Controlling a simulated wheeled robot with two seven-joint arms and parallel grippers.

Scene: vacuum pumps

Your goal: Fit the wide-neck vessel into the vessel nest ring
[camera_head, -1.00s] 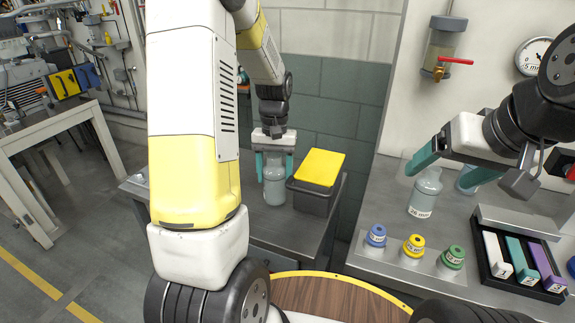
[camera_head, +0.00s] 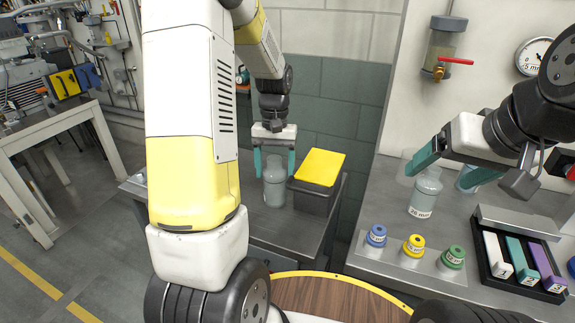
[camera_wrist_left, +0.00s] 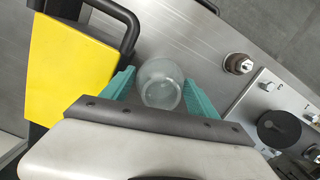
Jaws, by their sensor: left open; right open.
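A translucent grey-blue vessel (camera_head: 274,186) stands upright on the metal cart top. My left gripper (camera_head: 274,172) is open, its teal fingers on either side of the vessel's upper part with gaps showing. In the left wrist view, the vessel's round top (camera_wrist_left: 160,84) sits between the open fingers (camera_wrist_left: 160,80). A second, labelled vessel (camera_head: 424,198) stands on the right bench. My right gripper (camera_head: 436,179) is open, fingers near this vessel's neck; I cannot tell whether they touch. I cannot make out the nest ring with certainty.
A dark box with a yellow lid (camera_head: 319,167) stands close right of the cart vessel. Blue (camera_head: 376,236), yellow (camera_head: 413,246) and green (camera_head: 453,257) capped pieces line the bench front. A black tray (camera_head: 491,273) holds coloured blocks. A round wooden top (camera_head: 320,297) is in front.

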